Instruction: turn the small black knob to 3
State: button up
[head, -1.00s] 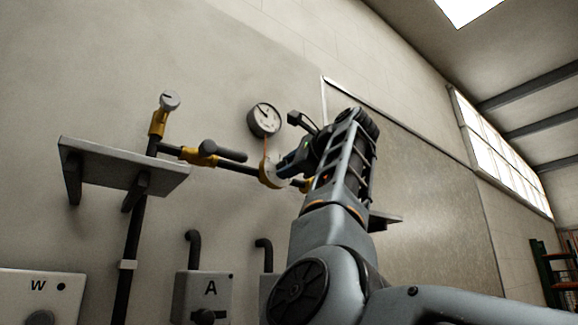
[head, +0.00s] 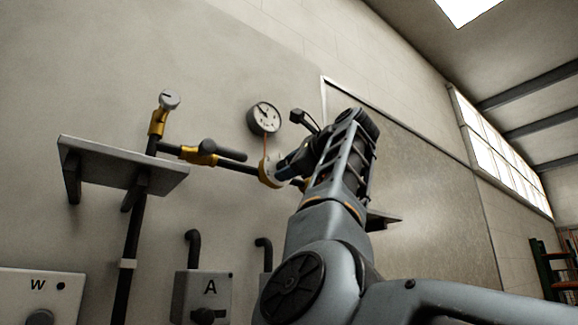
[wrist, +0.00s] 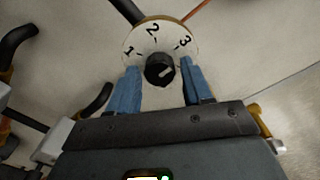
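The small black knob (wrist: 160,70) sits at the centre of a white dial (wrist: 150,36) marked 1, 2 and 3 in the wrist view. A short pale mark on the knob points right and slightly up, on the side of the 3; its exact reading is hard to tell. My gripper (wrist: 160,77) is open, with one blue finger to each side of the knob and a narrow gap on both sides. In the head view the dial's edge (head: 267,172) shows beside my wrist, and the knob is hidden.
A round gauge (head: 264,117) hangs on the wall above the dial. To the left are a black-handled valve (head: 203,153), a pale-topped valve (head: 169,101) and a shelf (head: 110,160). Box A (head: 190,288) and box W (head: 20,300) are below.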

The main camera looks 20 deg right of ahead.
jog(key=shift+o, duration=0.6)
jog(key=shift+r, duration=0.1)
jog(key=shift+s, duration=0.1)
jog(key=b+v, duration=0.3)
jog(key=v, duration=0.4)
jog(key=shift+s, duration=0.3)
jog(key=shift+d, duration=0.1)
